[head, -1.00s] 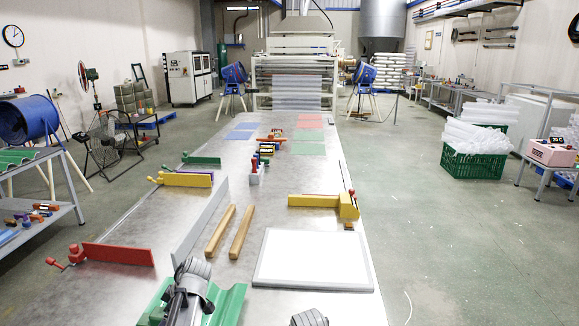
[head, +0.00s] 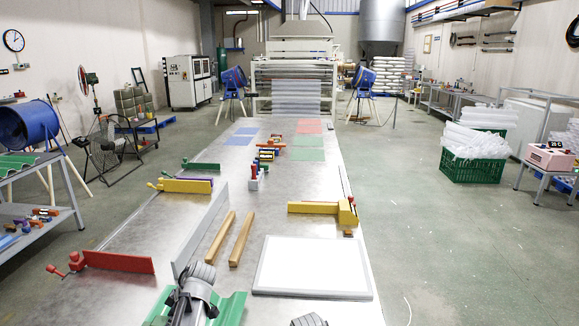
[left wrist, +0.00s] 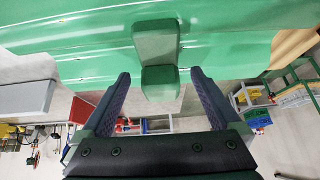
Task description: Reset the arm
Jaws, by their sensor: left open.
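In the left wrist view my left gripper (left wrist: 160,73) is open, its two dark fingers apart with nothing clamped between them. A green corrugated sheet (left wrist: 70,40) fills the top of that view, with a small green block (left wrist: 158,83) on it showing between the fingertips. Whether the fingers touch the block I cannot tell. In the head view the green sheet (head: 232,306) lies at the table's near edge, partly hidden behind my left arm. Only a grey part of my right arm shows at the bottom edge; its gripper is out of view.
The long metal table (head: 215,255) holds a white framed panel (head: 313,268), two wooden bars (head: 241,240), a grey upright strip (head: 200,232), a red board (head: 118,262) and a yellow clamp piece (head: 320,208). Floor on the right is clear up to the green crate (head: 470,168).

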